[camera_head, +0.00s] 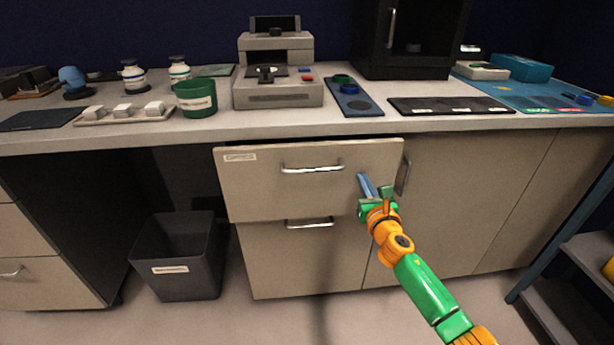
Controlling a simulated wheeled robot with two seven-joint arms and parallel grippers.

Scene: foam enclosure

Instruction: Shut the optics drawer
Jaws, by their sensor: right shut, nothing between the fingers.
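The optics drawer (264,183) is the upper drawer below the counter, with a pale front, a small label at its top left and a silver bar handle (312,169). Its front stands out from the cabinet, and a dark gap shows along its top edge, so it is partly open. My right gripper (366,183) is shut and empty. Its fingertips are at the right part of the drawer front, right of and below the handle. I cannot tell whether they touch the front. My left gripper is not in view.
A closed lower drawer (270,262) sits beneath. The counter (210,125) holds a grey instrument (277,92), a green cup (196,97) and trays. A blue-framed shelf (560,240) stands at far right.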

